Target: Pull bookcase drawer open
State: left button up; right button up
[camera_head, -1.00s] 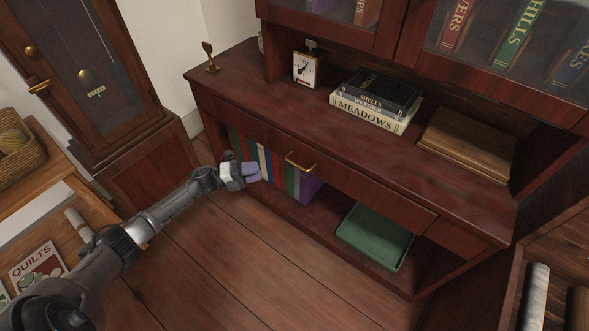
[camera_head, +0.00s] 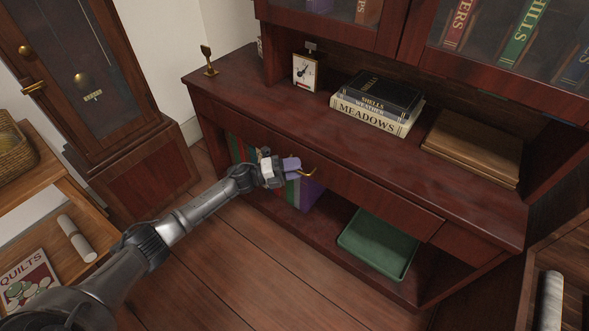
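The bookcase (camera_head: 300,124) is dark red wood with a wide drawer (camera_head: 365,188) under its countertop. The drawer looks closed, its front flush with the case. Its brass handle (camera_head: 307,174) is partly hidden behind my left gripper (camera_head: 293,168). The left gripper has pale purple fingertips and is at the handle, just left of its visible end. I cannot tell whether it touches the handle or how far its fingers are apart. My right gripper is not in view.
A clock (camera_head: 305,72), stacked books (camera_head: 378,103) and a wooden box (camera_head: 473,147) stand on the countertop. A green tray (camera_head: 378,243) and several upright books lie on the lower shelf. A tall clock case (camera_head: 150,170) stands left. The floor in front (camera_head: 260,270) is clear.

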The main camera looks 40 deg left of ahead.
pick_arm(q)
jog(key=shift+c, duration=0.4)
grip_shut()
